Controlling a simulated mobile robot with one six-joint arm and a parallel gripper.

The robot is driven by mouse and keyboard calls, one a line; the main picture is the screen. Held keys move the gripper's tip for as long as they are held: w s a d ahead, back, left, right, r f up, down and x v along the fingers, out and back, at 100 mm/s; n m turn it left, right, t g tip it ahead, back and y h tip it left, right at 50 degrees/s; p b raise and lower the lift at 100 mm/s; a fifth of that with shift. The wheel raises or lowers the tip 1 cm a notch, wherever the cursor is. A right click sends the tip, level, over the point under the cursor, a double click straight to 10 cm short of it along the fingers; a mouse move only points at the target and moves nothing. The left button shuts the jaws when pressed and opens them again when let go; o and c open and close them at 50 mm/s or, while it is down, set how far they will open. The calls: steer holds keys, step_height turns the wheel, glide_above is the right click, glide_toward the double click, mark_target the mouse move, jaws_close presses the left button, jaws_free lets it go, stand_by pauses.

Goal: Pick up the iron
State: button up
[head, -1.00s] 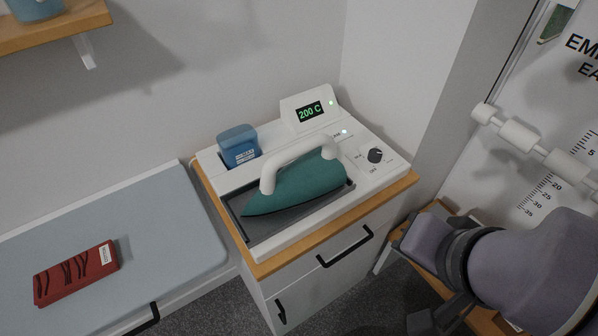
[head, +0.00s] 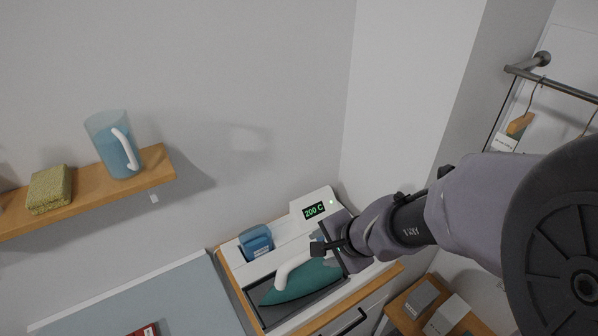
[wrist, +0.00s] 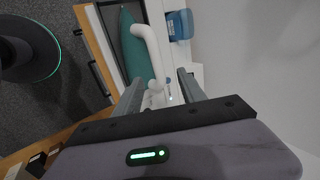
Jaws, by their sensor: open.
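The iron (head: 300,284) has a teal body and a white handle. It lies in the dark tray (head: 253,299) of a white station on a wooden-topped cabinet. My gripper (head: 322,247) is over the right end of the iron, near the handle, and hides part of it. In the wrist view the iron (wrist: 131,50) lies ahead of my gripper (wrist: 160,82). The two fingers are apart with nothing held between them. I cannot tell whether a finger touches the handle.
The station's display (head: 314,210) reads 200 C. A blue container (head: 256,241) sits behind the iron. A wooden shelf (head: 155,165) at left holds a blue jug (head: 108,145) and a yellow-green block (head: 50,188). A wall stands close behind. Small boxes (head: 420,297) are at lower right.

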mark_target(305, 257)
steer(key=b+x, duration=0.3)
steer(key=x, duration=0.6)
steer(key=shift+d+f+b, duration=0.1)
steer(key=shift+f+b, duration=0.3)
steer(key=b+x, duration=0.1)
steer(key=x, duration=0.2)
steer(key=b+x, duration=0.1)
steer(key=x, duration=0.1)
steer(key=shift+s+f+b, duration=0.25)
steer(key=shift+s+b, duration=0.05)
steer(key=shift+b, duration=0.05)
steer(key=shift+w+f, duration=0.1)
steer(key=shift+w, duration=0.05)
jaws_close()
